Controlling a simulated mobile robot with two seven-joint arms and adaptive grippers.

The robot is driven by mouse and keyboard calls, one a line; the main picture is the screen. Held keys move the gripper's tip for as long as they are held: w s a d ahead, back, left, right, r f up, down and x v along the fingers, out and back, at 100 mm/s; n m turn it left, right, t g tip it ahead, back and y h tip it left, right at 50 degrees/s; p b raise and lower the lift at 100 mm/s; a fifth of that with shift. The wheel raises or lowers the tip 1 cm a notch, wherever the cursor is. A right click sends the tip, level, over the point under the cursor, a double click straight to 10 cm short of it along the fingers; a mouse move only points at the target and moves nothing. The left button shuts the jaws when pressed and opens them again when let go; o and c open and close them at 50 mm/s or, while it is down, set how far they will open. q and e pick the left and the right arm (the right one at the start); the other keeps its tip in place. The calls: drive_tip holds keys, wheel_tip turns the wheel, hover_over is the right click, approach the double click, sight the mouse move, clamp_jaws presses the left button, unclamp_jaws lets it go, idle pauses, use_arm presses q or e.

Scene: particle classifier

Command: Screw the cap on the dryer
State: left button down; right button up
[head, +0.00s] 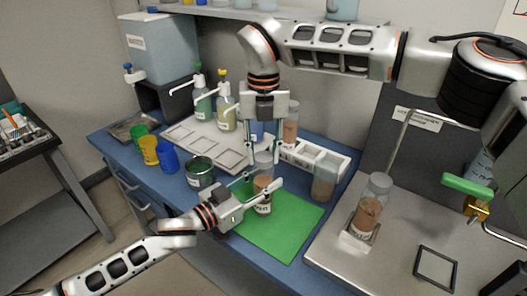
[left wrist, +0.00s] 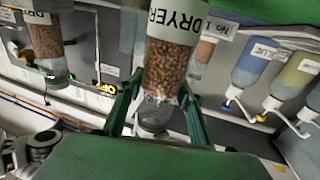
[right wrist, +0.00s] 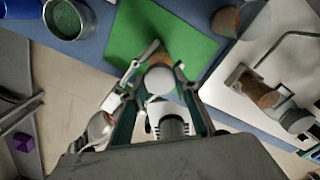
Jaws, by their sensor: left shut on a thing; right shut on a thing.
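The dryer (head: 263,207), a clear bottle of brown pellets, stands upright over the green mat (head: 285,232). Its DRYER label (left wrist: 175,22) shows in the left wrist view. My left gripper (head: 260,196) comes in from the side and is shut on the bottle. My right gripper (head: 263,158) points straight down over the bottle's top. Its fingers are shut on the pale round cap (right wrist: 158,80), which shows in the right wrist view directly above the bottle. I cannot tell whether the cap is seated, because the fingers hide the join.
A metal can of green material (head: 200,173) and blue (head: 167,157), yellow (head: 149,151) and green (head: 138,137) cups stand left. A white rack (head: 312,160) and pump bottles (head: 226,113) stand behind. Another pellet jar (head: 367,213) stands on the right bench. The mat's front is clear.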

drive_tip(key=m, duration=0.4)
drive_tip(key=o, duration=1.3)
wheel_tip(320, 180, up, 12)
use_arm(q)
drive_tip(key=c, duration=1.3)
unclamp_jaws()
drive_tip(key=shift+o, duration=0.2)
drive_tip(key=shift+a, duration=0.1)
drive_tip(key=v, duration=1.2)
